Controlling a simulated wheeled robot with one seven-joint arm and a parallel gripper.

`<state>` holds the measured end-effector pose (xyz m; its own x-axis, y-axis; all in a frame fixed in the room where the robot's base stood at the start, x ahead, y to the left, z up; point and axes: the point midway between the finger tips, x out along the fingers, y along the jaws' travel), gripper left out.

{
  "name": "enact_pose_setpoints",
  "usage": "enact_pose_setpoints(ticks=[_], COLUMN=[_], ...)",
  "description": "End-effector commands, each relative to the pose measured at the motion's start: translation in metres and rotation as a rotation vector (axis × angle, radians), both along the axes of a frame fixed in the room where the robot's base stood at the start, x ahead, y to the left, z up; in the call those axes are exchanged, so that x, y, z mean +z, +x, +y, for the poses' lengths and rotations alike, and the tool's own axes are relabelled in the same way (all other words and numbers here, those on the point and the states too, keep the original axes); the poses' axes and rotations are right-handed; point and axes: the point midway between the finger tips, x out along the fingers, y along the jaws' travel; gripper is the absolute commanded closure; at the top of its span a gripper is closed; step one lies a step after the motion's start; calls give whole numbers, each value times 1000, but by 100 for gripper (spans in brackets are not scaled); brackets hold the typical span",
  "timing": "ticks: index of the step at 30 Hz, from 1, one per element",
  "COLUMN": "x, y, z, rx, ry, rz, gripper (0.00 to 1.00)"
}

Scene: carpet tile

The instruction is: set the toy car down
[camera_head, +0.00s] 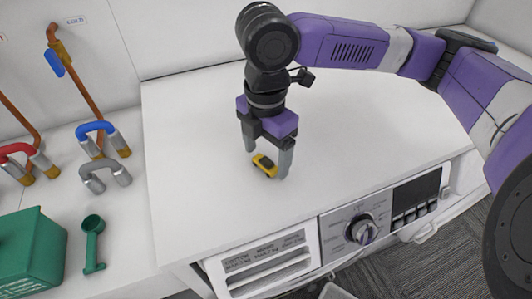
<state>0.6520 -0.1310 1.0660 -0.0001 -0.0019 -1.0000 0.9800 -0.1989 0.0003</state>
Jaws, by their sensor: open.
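The toy car (264,166) is small and yellow with dark parts. It appears to rest on the white top (200,190) of the appliance, though a slight gap underneath would be hard to see. My gripper (267,164) points down over it and is open, with one finger on each side of the car. I cannot tell whether either finger touches it.
A control panel with a knob (364,230) is on the appliance's front. At left are a green box (28,250), a green scoop-like piece (92,243), and copper pipes with red (17,150), blue (96,128) and grey (93,172) hoses. The white top around the car is clear.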

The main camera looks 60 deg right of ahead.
Motion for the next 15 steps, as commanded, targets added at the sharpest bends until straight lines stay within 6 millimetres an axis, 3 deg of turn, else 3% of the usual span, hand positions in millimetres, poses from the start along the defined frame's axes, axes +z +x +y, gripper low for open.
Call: enact_pose_setpoints(ticks=[15], x=[95], y=[1], z=[0], rx=[1], ry=[-1], rz=[-3], gripper=[21])
